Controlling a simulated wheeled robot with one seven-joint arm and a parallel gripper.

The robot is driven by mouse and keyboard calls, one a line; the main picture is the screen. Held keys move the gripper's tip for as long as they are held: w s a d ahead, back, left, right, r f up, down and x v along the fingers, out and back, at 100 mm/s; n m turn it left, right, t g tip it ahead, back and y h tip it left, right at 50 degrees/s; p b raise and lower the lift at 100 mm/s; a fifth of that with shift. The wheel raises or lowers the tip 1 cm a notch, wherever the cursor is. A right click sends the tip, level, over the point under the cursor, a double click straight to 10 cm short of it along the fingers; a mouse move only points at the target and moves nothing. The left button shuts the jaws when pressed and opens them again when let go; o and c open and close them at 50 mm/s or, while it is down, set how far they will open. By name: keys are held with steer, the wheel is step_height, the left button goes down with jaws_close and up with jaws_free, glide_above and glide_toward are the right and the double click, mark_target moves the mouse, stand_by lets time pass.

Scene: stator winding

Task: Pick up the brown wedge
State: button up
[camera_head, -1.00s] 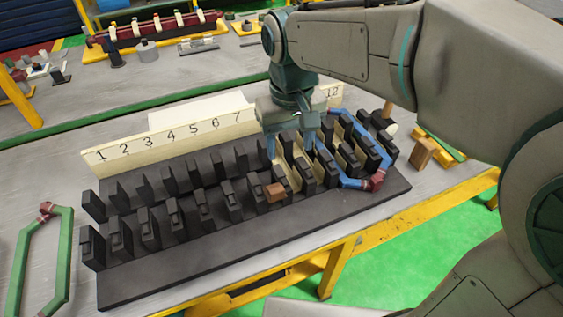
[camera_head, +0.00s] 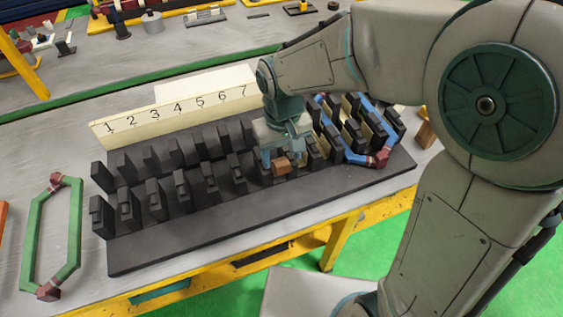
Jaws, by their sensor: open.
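A small brown wedge (camera_head: 283,164) sits at the front of the black slotted stator block (camera_head: 230,222), towards its right half. My gripper (camera_head: 281,158) points down over the block, right at the wedge, with its fingers apart. The wedge shows just in front of and between the fingers. I cannot tell whether the fingers touch it. Parts of the slots behind the gripper are hidden by it.
A larger brown block (camera_head: 425,135) stands on the table to the right. A blue coil (camera_head: 356,158) lies in the right-hand slots. A green coil (camera_head: 78,232) lies on the left. A cream numbered strip (camera_head: 170,108) stands behind the black block.

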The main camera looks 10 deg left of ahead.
step_height(320, 180, down, 2)
steer(key=shift+f, duration=0.1)
steer(key=c, duration=1.1)
steer(key=shift+w+r, duration=0.1)
steer(key=shift+r, duration=0.5)
step_height(320, 180, up, 3)
steer(key=shift+b, duration=0.3)
steer(key=d+r, duration=0.2)
steer(key=d, duration=0.2)
steer(key=d+r+b, duration=0.1)
steer(key=d+r, duration=0.1)
steer(key=d, duration=0.1)
steer(key=d+r, duration=0.3)
steer(key=d, duration=0.1)
steer(key=shift+d, duration=0.35)
